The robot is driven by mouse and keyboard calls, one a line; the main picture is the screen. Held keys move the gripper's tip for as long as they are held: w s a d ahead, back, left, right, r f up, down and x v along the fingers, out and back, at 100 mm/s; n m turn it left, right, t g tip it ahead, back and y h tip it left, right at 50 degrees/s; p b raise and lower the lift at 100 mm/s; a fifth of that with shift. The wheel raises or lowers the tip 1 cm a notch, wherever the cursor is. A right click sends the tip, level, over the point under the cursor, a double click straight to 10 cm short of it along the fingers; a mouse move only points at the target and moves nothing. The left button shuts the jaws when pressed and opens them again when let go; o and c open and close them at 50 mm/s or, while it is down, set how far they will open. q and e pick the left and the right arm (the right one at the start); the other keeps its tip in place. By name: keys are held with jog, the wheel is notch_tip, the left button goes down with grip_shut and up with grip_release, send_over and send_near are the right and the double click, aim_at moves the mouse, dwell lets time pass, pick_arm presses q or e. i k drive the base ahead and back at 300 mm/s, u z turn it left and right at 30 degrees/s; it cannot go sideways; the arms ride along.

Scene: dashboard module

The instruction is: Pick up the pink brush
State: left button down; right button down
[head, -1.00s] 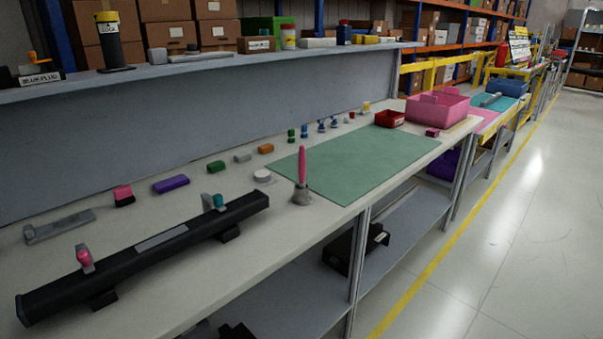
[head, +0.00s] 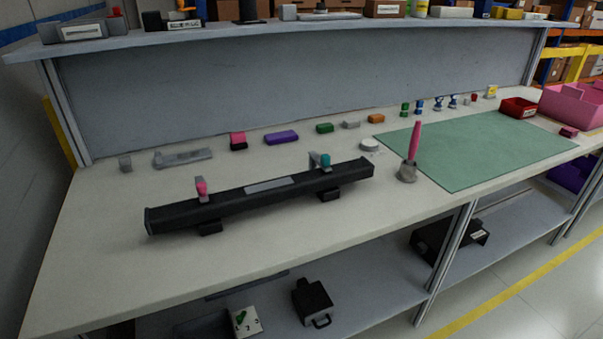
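The pink brush (head: 414,141) stands upright, handle up, in a small grey holder (head: 407,173) on the workbench. Neither of my grippers is in the head view.
A long black bar module (head: 260,196) lies on the bench left of the brush. Small coloured parts line the back. A red bin (head: 518,107) and a pink crate (head: 575,105) stand at the right. The front left bench top is clear.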

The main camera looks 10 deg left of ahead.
aim_at(413, 144)
jog(key=z, duration=1.65)
jog(key=i, duration=2.8)
jog(key=u, duration=3.95)
